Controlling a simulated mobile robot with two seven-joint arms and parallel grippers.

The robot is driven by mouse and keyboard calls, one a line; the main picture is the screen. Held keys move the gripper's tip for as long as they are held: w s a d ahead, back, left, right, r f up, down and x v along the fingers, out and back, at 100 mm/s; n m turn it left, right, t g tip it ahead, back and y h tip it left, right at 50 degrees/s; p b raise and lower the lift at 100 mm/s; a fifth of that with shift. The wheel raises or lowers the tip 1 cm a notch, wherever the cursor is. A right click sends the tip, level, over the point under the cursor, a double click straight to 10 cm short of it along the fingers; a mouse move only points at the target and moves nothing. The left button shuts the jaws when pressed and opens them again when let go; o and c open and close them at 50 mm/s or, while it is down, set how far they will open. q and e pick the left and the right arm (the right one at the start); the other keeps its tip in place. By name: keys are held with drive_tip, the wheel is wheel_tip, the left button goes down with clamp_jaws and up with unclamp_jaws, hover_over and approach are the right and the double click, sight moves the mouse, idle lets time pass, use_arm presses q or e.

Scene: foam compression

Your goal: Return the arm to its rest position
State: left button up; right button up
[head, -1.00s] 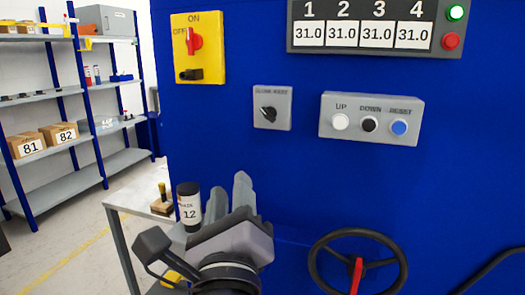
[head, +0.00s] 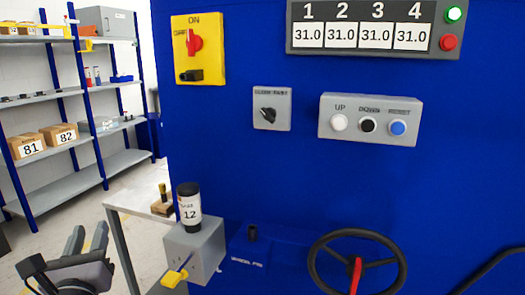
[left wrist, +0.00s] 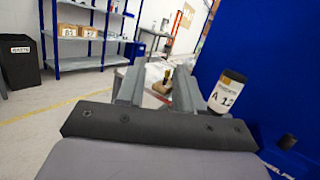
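My left gripper (head: 87,238) is at the lower left of the head view, left of the grey box and clear of the blue machine. Its two fingers stand apart with nothing between them. In the left wrist view the fingers (left wrist: 157,85) also show spread and empty, pointing toward the small table. My right gripper is in neither view.
A blue machine (head: 290,180) fills the right, with a button panel (head: 370,119), a rotary switch (head: 270,108) and a black handwheel (head: 357,235). A black canister (head: 189,207) labelled 12 stands on a grey box (head: 197,248). A small table (head: 133,200) and shelves (head: 70,91) are behind.

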use_arm(q)
drive_tip(key=s+a+f+n+g+h, duration=0.1)
drive_tip(key=s+f+n+g+h, duration=0.2)
drive_tip(key=f, duration=0.6)
drive_tip(key=s+a+f+n+g+h, duration=0.1)
drive_tip(key=s+f+n+g, duration=0.2)
drive_tip(key=f, duration=0.7)
drive_tip(key=s+a+f+n+g+h, duration=0.2)
drive_tip(key=s+f+n, duration=0.4)
drive_tip(key=s+n, duration=0.1)
drive_tip(key=s+a+f+n+g+h, duration=0.1)
drive_tip(key=s+a+f+n+g, duration=0.15)
drive_tip(key=s+f+n, duration=0.4)
drive_tip(key=s+d+f+n+t+h, duration=0.1)
drive_tip(key=d+n, duration=0.8)
drive_tip(key=d, duration=0.8)
drive_tip(key=shift+d+f+p, duration=0.3)
drive_tip(key=shift+d+p, duration=0.1)
